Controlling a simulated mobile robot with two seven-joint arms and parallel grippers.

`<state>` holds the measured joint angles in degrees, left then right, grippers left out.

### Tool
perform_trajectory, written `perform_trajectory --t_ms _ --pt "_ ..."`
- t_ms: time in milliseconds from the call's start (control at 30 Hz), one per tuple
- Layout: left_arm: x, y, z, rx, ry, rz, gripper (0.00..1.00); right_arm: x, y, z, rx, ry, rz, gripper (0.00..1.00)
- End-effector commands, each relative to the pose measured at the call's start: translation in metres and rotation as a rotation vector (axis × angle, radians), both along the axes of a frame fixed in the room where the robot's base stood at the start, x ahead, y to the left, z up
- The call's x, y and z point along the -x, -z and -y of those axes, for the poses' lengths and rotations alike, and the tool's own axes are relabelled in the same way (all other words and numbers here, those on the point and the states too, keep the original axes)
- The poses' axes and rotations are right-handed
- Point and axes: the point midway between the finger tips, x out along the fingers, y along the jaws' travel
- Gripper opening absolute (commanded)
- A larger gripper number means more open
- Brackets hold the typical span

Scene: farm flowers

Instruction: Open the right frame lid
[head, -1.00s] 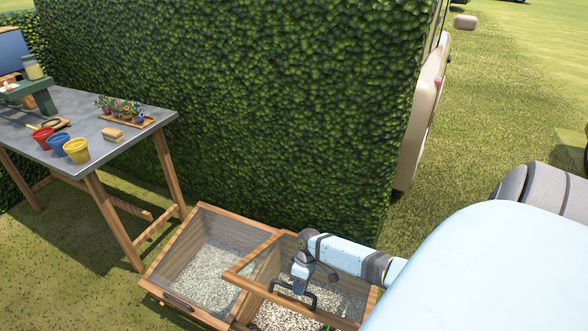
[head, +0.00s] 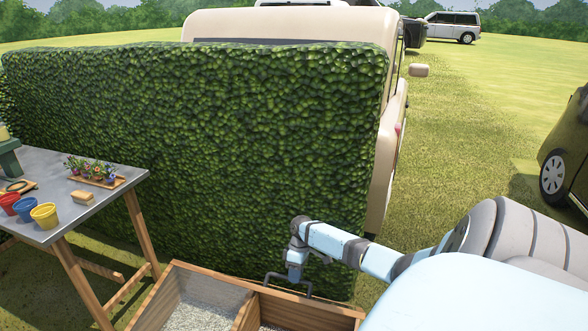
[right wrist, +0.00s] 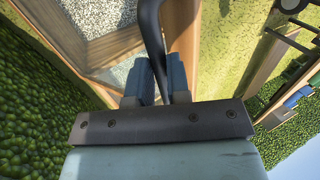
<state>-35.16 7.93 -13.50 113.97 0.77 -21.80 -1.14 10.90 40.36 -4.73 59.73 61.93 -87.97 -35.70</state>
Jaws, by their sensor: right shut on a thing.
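The wooden cold frame (head: 152,300) stands low at the bottom of the head view, partly cut off. Its left half holds pale gravel under a glazed lid. At the right half, a wooden bar (head: 325,307) shows below the dark lid handle (head: 270,279); the lid's exact angle is hard to tell. My right gripper (head: 293,278) is shut on this handle. In the right wrist view the fingers (right wrist: 160,80) pinch the dark handle (right wrist: 150,25), with wood and gravel beyond. My left gripper is not in view.
A tall hedge (head: 230,140) stands close behind the frame. A grey-topped table (head: 100,200) with pots (head: 43,214) and a flower tray (head: 95,180) is at left. A beige vehicle (head: 290,25) is behind the hedge. Open grass (head: 460,130) lies at right.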

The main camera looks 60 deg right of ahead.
Motion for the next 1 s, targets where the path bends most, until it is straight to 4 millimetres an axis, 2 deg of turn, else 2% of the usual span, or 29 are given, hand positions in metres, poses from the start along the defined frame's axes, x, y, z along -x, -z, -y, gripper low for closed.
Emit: perform_trajectory --t_ms 33,233,267,367,800,1000 --pt "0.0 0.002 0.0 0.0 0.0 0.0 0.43 0.005 0.008 0.004 0.012 0.002 -0.006 0.0" --pt "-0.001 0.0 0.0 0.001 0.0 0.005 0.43 0.005 0.009 0.003 0.012 0.002 -0.009 0.0" --pt "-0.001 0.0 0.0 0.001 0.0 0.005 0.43 0.005 0.01 0.003 0.012 0.002 -0.009 0.19" --pt "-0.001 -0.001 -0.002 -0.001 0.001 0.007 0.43 0.005 0.009 0.003 0.012 0.001 -0.008 0.42" --pt "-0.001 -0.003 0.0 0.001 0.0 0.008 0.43 0.002 0.003 0.002 0.006 0.001 -0.003 0.42" --pt "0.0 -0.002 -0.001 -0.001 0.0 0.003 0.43 -0.001 -0.022 0.012 0.009 0.001 -0.001 0.42"
